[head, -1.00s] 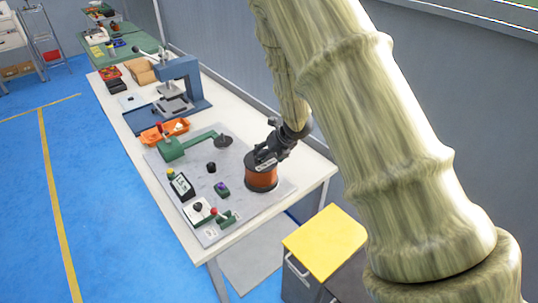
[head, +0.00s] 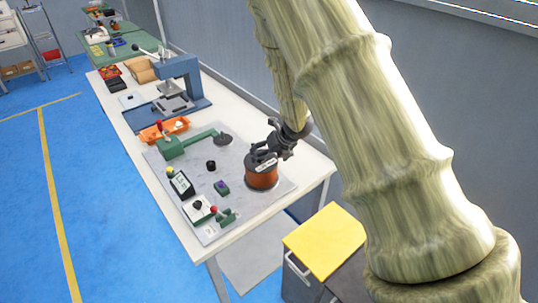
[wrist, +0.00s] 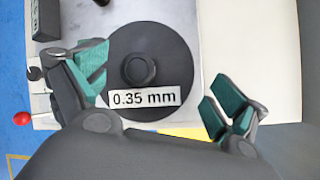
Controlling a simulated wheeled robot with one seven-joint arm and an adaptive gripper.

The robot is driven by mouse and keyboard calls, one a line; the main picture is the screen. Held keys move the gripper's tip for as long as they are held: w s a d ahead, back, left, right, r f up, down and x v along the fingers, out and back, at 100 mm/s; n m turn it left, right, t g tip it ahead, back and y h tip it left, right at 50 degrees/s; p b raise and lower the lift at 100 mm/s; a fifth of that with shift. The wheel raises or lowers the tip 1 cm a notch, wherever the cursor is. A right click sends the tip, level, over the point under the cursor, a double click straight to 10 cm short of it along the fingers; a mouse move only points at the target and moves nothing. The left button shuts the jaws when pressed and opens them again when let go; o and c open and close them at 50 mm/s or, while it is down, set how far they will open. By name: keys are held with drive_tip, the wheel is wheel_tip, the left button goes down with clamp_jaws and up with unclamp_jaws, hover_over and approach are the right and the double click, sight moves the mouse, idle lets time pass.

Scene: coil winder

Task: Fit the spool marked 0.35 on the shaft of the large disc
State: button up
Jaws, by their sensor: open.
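The spool marked 0.35 (head: 262,177) is copper-coloured with a dark top flange. It stands upright at the near right of the grey plate. In the wrist view its black flange (wrist: 170,50) shows from above, with a round hub in the middle and a white "0.35 mm" label. My gripper (head: 266,157) is open just above the spool. In the wrist view its teal-padded fingers (wrist: 155,102) are spread either side of the flange; the left one overlaps its edge, the right one is apart. A dark disc (head: 223,139) lies by the green arm. What is under the spool is hidden.
The grey plate (head: 185,160) also carries a green arm (head: 190,145), a small black knob (head: 211,166), a display box (head: 181,184) and a red-knobbed lever. An orange bin (head: 163,130) and blue press (head: 180,85) stand behind. A yellow-topped cabinet (head: 325,241) stands in front.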

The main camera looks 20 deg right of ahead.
drive_tip(key=shift+f, duration=0.1)
drive_tip(key=v, duration=1.2)
